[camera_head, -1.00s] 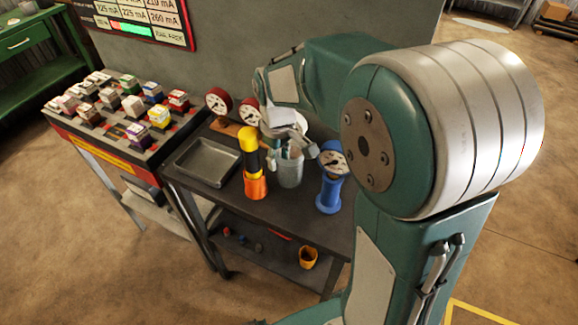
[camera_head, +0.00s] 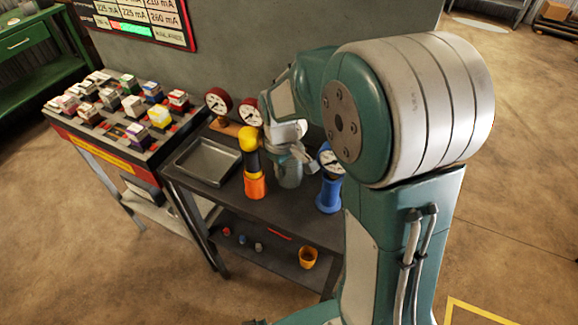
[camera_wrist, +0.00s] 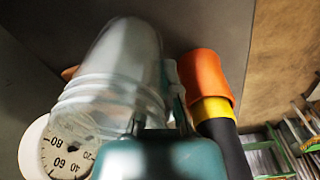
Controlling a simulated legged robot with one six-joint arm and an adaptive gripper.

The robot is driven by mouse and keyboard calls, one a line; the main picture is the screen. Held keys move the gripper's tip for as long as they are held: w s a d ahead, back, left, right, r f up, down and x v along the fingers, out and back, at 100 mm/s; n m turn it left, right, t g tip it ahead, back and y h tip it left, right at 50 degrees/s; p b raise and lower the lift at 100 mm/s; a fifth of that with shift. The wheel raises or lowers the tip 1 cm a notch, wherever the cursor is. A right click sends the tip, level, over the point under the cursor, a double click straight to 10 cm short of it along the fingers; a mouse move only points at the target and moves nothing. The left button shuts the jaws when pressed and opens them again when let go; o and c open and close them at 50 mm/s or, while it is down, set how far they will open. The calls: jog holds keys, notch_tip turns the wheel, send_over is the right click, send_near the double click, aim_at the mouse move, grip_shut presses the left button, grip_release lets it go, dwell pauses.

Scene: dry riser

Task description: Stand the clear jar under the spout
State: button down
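The clear jar (camera_head: 288,178) stands upright on the dark cart top, between the orange, yellow and black upright object and a blue-based gauge. My gripper (camera_head: 298,155) is at the jar's upper part, coming from behind and right. In the wrist view the jar (camera_wrist: 118,60) fills the upper left, its ribbed rim towards the camera. My gripper's fingers (camera_wrist: 158,112) are at the jar's rim and right side. One finger overlaps the rim; the other lies along the right side. Whether they press on the glass cannot be seen. I cannot make out a spout.
The orange, yellow and black object (camera_head: 253,165) stands close left of the jar. The blue-based gauge (camera_head: 329,182) stands close right. Two red gauges (camera_head: 219,103) are behind. A metal tray (camera_head: 207,160) lies left.

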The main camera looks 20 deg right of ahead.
notch_tip(320, 180, up, 18)
dwell(0.7)
